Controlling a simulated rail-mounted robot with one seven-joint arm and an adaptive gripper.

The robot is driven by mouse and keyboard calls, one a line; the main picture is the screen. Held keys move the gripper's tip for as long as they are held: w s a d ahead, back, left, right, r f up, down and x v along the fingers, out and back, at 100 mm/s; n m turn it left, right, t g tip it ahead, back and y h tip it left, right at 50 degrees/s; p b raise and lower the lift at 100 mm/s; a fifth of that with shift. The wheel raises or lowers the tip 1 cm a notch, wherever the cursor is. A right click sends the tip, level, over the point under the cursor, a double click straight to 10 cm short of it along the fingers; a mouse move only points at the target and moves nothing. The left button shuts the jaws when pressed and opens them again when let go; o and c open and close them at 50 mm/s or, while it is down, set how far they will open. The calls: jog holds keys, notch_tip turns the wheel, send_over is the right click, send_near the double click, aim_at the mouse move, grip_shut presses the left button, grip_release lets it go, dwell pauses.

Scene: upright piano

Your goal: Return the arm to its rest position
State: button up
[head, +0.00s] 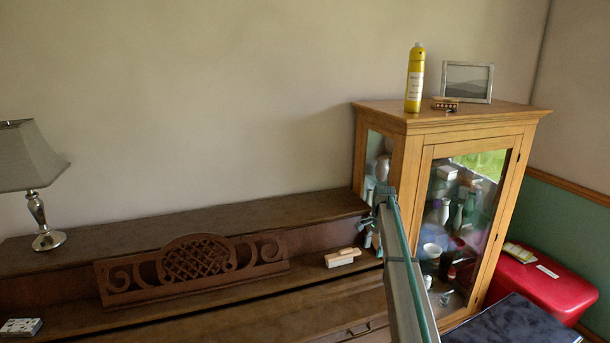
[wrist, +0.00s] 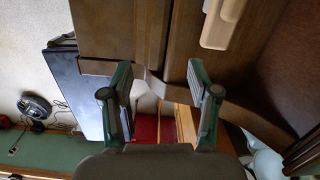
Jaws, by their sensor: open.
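My gripper (wrist: 157,76) is open in the wrist view, its two green-grey fingers apart with nothing between them. In the head view my gripper (head: 380,205) is small and partly hidden at the end of my arm, which reaches up from the bottom edge. It shows in front of the right end of the upright piano (head: 190,215), near the cabinet's left side. A pale wooden block-like item (head: 343,257) lies on the piano ledge, left of my gripper. A similar pale item (wrist: 220,22) shows at the top of the wrist view, beyond the right finger and apart from it.
A glass-fronted cabinet (head: 425,150) stands at the right, with a yellow spray can (head: 414,80), a picture frame (head: 467,82) and a small item on top. A lamp (head: 40,215) stands on the piano's left. A red box (head: 540,285) is at the lower right.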

jog(key=s+d+f+n+y, duration=0.1)
jog(key=s+d+f+n, duration=0.1)
jog(key=s+d+f, duration=0.75)
jog(key=s+d+f+n+y, duration=0.2)
jog(key=s+d+f, duration=0.5)
jog(key=d, duration=0.5)
jog(key=s+a+f+n+g+h, duration=0.1)
jog(key=s+a+f+n+g, duration=0.25)
jog(key=s+a+f, duration=1.8)
jog(key=s+a+n+g+h, duration=0.1)
jog(key=s+a, duration=0.3)
jog(key=s, duration=0.9)
jog(key=s+a+f+n+g+h, duration=0.1)
jog(key=s+a, duration=0.3)
jog(key=s, duration=0.9)
jog(key=s+a+f+n+g+h, duration=0.1)
jog(key=s+a+n, duration=0.2)
jog(key=s, duration=1)
jog(key=shift+a+f, duration=0.15)
jog(key=shift+a, duration=0.35)
